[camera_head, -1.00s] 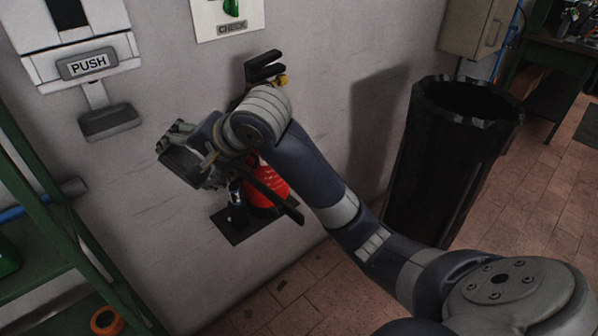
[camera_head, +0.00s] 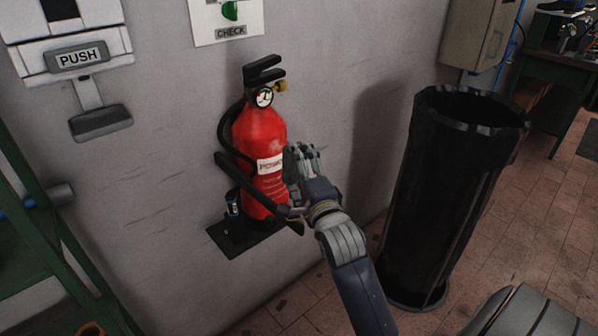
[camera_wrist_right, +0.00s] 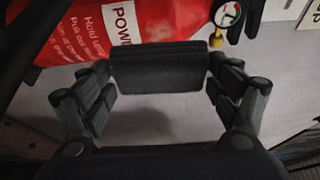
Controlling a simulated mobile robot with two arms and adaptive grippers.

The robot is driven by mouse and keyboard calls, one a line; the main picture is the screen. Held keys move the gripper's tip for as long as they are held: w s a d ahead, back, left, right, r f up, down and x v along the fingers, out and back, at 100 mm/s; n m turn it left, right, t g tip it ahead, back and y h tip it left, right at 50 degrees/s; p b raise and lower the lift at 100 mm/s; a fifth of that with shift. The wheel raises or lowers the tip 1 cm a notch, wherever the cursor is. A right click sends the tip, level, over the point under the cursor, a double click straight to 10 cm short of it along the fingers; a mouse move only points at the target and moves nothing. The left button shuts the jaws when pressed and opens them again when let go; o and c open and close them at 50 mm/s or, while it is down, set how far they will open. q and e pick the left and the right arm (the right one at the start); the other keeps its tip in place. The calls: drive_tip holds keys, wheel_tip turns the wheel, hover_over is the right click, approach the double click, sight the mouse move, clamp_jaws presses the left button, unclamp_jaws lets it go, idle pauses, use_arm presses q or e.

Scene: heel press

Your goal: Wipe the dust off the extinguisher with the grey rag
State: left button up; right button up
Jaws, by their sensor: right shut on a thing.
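The red extinguisher (camera_head: 258,130) stands upright against the wall on a dark bracket plate, behind a black strap arm. Its white label, gauge and black handle show. A faint pale smear lies above the label; I cannot tell if it is dust. My right gripper (camera_head: 301,163) is at the extinguisher's right side, near the label. In the right wrist view it is shut on a dark grey folded pad, the grey rag (camera_wrist_right: 158,68), with the extinguisher (camera_wrist_right: 70,38) just beyond. I cannot tell whether the rag touches the extinguisher. My left gripper is not in view.
A tall black bin (camera_head: 440,190) stands to the right of the extinguisher. A PUSH dispenser (camera_head: 80,60) and a CHECK sign (camera_head: 228,32) are on the wall. A green rack (camera_head: 60,230) is at the left. Bare floor shows in front of the bin.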

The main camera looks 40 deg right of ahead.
sight(283, 159)
drive_tip(key=shift+w+a+b, duration=0.2)
drive_tip(key=shift+w+b, duration=0.5)
drive_tip(key=shift+w, duration=2.2)
drive_tip(key=shift+w+a, duration=0.1)
drive_tip(key=shift+w, duration=0.85)
drive_tip(key=shift+d+p, duration=0.6)
drive_tip(key=shift+d, duration=1.4)
drive_tip(key=shift+w+r+p, duration=0.1)
drive_tip(key=shift+w+p, duration=0.05)
drive_tip(key=shift+p, duration=0.15)
drive_tip(key=shift+a+p, duration=0.55)
drive_tip(key=shift+a, duration=1.5)
